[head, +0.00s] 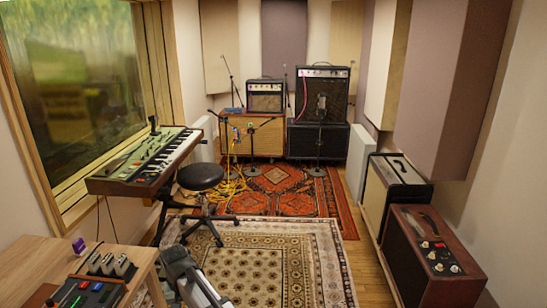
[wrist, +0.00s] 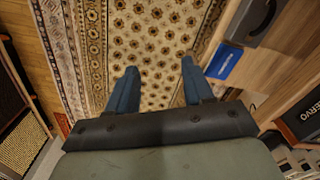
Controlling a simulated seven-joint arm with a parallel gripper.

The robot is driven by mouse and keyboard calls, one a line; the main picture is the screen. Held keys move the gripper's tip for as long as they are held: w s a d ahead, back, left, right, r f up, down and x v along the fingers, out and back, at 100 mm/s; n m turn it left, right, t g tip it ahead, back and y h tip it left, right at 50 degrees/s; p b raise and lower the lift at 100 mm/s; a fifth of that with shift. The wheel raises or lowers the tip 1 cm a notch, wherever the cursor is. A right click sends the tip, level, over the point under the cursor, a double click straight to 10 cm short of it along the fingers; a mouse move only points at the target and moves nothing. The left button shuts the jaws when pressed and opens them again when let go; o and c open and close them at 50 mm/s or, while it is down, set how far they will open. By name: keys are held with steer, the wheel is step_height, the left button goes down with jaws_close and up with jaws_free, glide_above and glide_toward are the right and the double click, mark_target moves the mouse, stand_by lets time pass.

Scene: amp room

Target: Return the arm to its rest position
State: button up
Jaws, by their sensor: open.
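In the wrist view my gripper (wrist: 159,66) points down over the patterned cream rug (wrist: 155,30). Its two blue fingers are spread wide apart with nothing between them. The rug also shows in the head view (head: 262,268) on the floor ahead. A grey, angular shape at the bottom of the head view, beside the wooden desk (head: 45,262), looks like part of my arm. I cannot make out the fingers in the head view.
The wrist view shows a blue item (wrist: 225,61) and a dark box (wrist: 251,20) close right of the fingers. A stool (head: 200,177) and keyboard (head: 150,160) stand ahead left. Amplifiers (head: 432,262) line the right wall. The middle rug is clear.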

steer(key=w+d+f+m, duration=0.15)
steer(key=d+f, duration=0.25)
steer(key=d, duration=0.9)
steer(key=w+d+f+m, duration=0.1)
steer(key=w+d+f, duration=0.25)
steer(key=d, duration=0.85)
steer(key=s+d+f+m, duration=0.1)
steer(key=s+d+f, duration=0.1)
steer(key=d, duration=0.6)
steer(key=s+d+f+m, duration=0.1)
steer(key=s+d+f, duration=0.15)
steer(key=d, duration=0.45)
steer(key=s+d+f+m, duration=0.1)
steer(key=s+d+f, duration=0.15)
steer(key=d, duration=0.55)
steer(key=s+f+g, duration=0.3)
steer(key=s+f, duration=0.7)
steer(key=s, duration=0.5)
steer(key=s+f+g, duration=0.3)
steer(key=s+f, duration=0.6)
steer(key=s, duration=0.6)
steer(key=shift+f+g, duration=0.35)
steer(key=shift+g, duration=0.05)
